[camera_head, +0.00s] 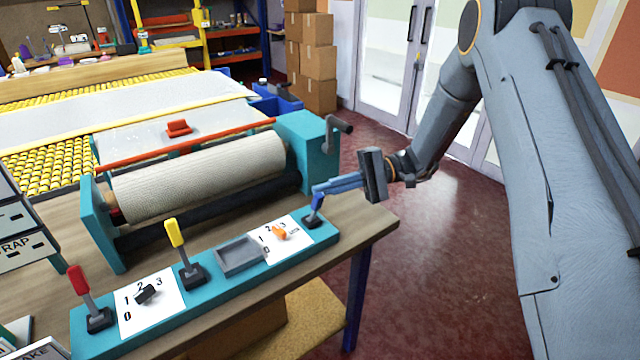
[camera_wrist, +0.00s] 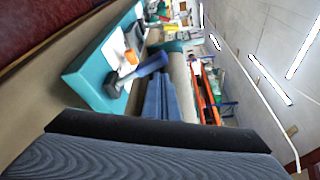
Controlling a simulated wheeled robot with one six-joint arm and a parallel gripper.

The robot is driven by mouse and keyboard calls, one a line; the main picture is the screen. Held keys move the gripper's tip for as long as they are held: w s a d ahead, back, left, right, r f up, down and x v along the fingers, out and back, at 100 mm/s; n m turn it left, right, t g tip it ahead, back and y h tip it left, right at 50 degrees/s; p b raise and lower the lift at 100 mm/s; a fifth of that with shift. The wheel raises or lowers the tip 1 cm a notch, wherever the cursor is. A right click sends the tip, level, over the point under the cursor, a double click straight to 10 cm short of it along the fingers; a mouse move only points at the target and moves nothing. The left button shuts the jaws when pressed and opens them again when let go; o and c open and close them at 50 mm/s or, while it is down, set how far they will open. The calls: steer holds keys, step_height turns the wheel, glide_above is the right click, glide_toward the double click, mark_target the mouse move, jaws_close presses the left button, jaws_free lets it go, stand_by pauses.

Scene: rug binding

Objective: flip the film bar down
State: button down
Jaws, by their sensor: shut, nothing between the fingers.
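A long red bar (camera_head: 200,146) runs along the back of the beige roll (camera_head: 200,178), between the machine's teal end plates. A red handle piece (camera_head: 178,128) shows just behind it over the clear film; I cannot tell how it joins the bar. My gripper (camera_head: 318,188) has blue fingers, shut and empty, at the right end of the teal control strip. Its tips are at the blue-handled lever (camera_head: 316,203), which also shows in the wrist view (camera_wrist: 143,70) beside the fingers (camera_wrist: 162,85). I cannot tell whether they touch.
The teal strip (camera_head: 215,285) also carries a yellow lever (camera_head: 175,235), a red lever (camera_head: 80,280), a grey tray (camera_head: 240,256), a black knob (camera_head: 146,294) and an orange knob (camera_head: 279,233). A crank (camera_head: 338,126) sticks out at the machine's right end. Red floor lies open right.

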steer(key=shift+s+d+f, duration=0.2)
steer(key=shift+s+d, duration=0.25)
steer(key=shift+s, duration=0.15)
steer(key=shift+s+d+f, duration=0.15)
steer(key=shift+s+f, duration=0.05)
steer(key=shift+s, duration=0.05)
